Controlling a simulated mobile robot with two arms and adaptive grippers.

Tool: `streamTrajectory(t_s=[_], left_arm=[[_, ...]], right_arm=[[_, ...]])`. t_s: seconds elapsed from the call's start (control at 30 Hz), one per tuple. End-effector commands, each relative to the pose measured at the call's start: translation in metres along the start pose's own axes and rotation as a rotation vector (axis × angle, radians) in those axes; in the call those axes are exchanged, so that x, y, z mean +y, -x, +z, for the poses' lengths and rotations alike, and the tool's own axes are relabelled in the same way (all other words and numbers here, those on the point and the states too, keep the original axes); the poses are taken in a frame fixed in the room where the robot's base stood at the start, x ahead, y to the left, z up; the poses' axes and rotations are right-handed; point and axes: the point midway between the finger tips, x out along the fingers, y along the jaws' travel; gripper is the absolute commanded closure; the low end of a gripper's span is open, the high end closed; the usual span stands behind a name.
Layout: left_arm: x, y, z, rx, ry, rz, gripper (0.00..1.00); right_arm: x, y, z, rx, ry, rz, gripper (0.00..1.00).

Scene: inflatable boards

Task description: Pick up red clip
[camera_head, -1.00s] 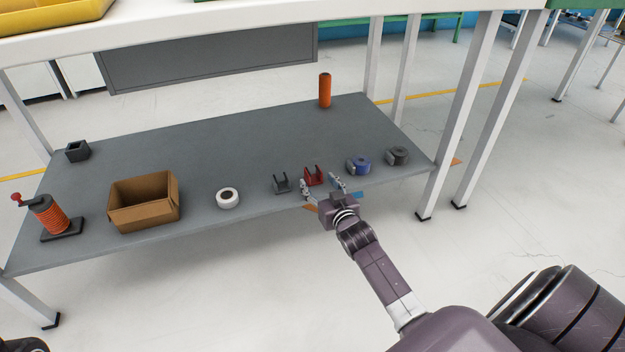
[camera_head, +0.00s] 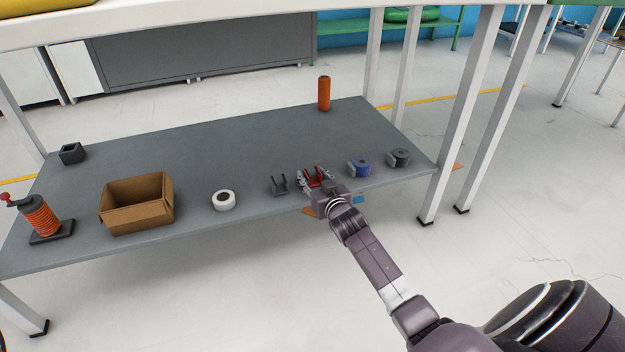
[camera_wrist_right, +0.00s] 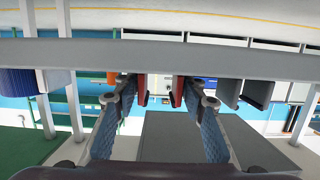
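The red clip (camera_head: 316,176) is on the grey lower shelf (camera_head: 230,150), near its front edge, in the head view. It has upright walls. My right gripper (camera_head: 315,180) is at the clip from the front, one finger on each side, hiding its lower front. In the wrist view, which looks upside down, the red walls (camera_wrist_right: 142,88) sit between the spread fingers (camera_wrist_right: 160,98). The fingers are close to the walls; I cannot tell if they touch. My left gripper is not in view.
A dark grey clip (camera_head: 279,185) stands just left of my right gripper. Blue tape (camera_head: 359,167) and grey tape (camera_head: 398,157) are to the right. White tape (camera_head: 224,200) and a cardboard box (camera_head: 138,216) are left. An orange cylinder (camera_head: 324,93) stands behind.

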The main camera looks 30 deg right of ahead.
Motion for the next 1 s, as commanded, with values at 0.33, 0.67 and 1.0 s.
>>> streamTrajectory(t_s=[0.33, 0.67, 1.0], left_arm=[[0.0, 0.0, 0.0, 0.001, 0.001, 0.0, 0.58], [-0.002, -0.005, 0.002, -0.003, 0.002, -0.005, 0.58], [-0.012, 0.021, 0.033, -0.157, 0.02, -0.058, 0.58]], right_arm=[[0.0, 0.0, 0.0, 0.0, 0.0, 0.0, 0.84], [0.0, 0.003, -0.014, 0.001, 0.001, 0.0, 0.84], [0.0, 0.018, -0.087, 0.003, 0.001, 0.0, 0.84]])
